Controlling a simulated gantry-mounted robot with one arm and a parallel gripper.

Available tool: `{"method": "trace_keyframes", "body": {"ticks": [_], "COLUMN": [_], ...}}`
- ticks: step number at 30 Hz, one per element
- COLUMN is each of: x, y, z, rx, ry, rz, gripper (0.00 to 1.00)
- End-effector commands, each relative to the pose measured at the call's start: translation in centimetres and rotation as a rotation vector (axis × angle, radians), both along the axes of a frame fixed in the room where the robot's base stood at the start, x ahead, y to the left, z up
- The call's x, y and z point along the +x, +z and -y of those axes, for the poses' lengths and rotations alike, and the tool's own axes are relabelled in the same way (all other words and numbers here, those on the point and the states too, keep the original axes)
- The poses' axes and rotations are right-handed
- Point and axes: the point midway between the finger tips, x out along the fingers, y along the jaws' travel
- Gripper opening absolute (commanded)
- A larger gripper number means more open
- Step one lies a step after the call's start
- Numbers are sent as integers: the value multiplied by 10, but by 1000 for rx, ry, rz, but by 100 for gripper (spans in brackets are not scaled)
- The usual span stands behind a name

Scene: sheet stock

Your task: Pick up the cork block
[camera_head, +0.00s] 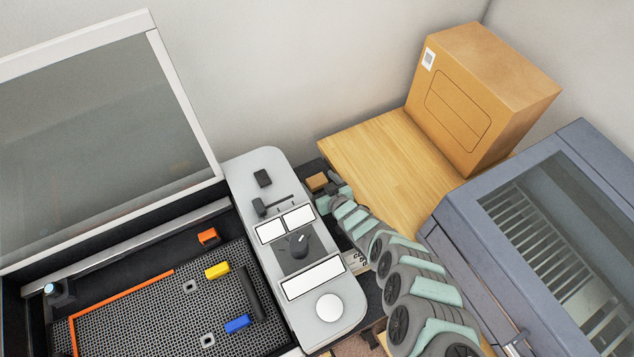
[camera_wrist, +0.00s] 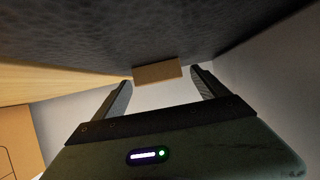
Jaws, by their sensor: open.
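The cork block (camera_head: 317,181) is a small tan block on a dark surface just right of the grey control panel, in the head view. In the wrist view the cork block (camera_wrist: 157,73) lies against the dark textured surface, framed between the fingertips. My gripper (camera_head: 333,184) is beside the block at its right in the head view, its fingers small and partly hidden. In the wrist view my gripper (camera_wrist: 161,83) is open, with one finger on each side of the block's image. I cannot tell whether the fingertips reach past its near face.
The grey control panel (camera_head: 330,307) stands close on the left. A wooden board (camera_head: 370,165) bears a cardboard box (camera_head: 480,90) behind my arm. The open machine bed (camera_head: 140,310) with coloured blocks is at left. A grey-blue windowed cabinet (camera_head: 470,240) is at right.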

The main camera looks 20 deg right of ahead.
Motion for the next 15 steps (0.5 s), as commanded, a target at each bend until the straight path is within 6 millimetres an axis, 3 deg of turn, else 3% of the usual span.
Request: {"method": "trace_keyframes", "body": {"ticks": [2, 15], "x": [0, 0], "y": [0, 0], "z": [0, 0], "rx": [0, -1], "ry": [0, 0], "rz": [0, 0], "gripper": [83, 47]}}
